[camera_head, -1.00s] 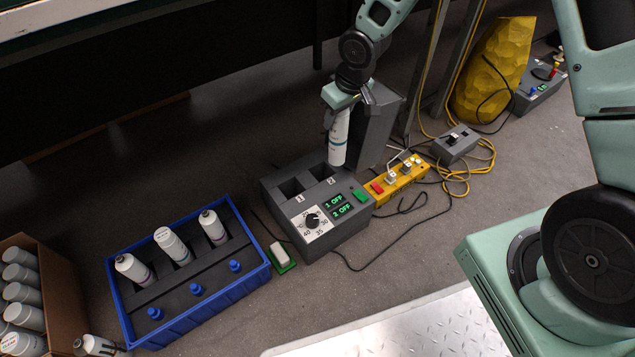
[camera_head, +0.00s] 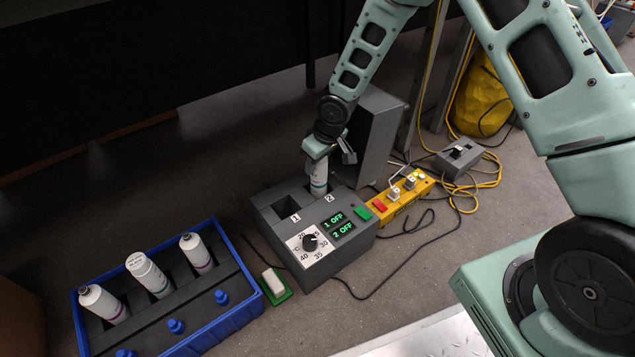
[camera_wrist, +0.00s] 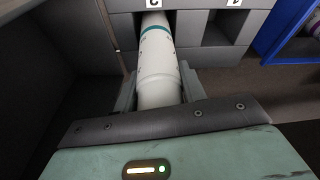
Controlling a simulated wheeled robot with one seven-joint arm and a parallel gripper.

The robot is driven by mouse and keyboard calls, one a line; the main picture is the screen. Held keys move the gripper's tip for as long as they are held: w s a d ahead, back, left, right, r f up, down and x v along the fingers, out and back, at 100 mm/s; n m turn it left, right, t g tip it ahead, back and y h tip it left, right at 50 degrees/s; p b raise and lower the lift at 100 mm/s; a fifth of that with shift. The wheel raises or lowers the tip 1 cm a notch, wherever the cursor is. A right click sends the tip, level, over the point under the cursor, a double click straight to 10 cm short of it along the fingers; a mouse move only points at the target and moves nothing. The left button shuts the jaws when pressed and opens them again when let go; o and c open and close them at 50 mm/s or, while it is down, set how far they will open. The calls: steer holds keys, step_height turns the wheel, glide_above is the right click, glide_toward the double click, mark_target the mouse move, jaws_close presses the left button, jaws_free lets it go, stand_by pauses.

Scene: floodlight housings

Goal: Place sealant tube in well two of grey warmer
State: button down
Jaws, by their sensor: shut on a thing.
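The white sealant tube (camera_head: 319,182) with a teal band stands roughly upright at well two of the grey warmer (camera_head: 335,252). Its lower end is hidden inside the well. My gripper (camera_head: 319,163) is shut on the upper part of the tube, just above the warmer. In the wrist view the tube (camera_wrist: 158,55) runs between my fingers into the opening beside a white label. Well one (camera_head: 283,206), to the left, is empty. The displays on the warmer read 1 OFF and 2 OFF.
A blue crate (camera_head: 247,300) with several white tubes and blue caps stands at the left. A green pad with a white block (camera_head: 273,283) lies beside the warmer. A yellow power strip (camera_head: 403,200), cables and a dark grey box (camera_head: 372,125) are close on the right.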

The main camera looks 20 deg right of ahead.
mark_target(318, 175)
steer(key=shift+f+b, duration=1.35)
steer(key=shift+f, duration=1.05)
steer(key=shift+f, duration=0.2)
steer(key=c, duration=0.8)
jaws_free()
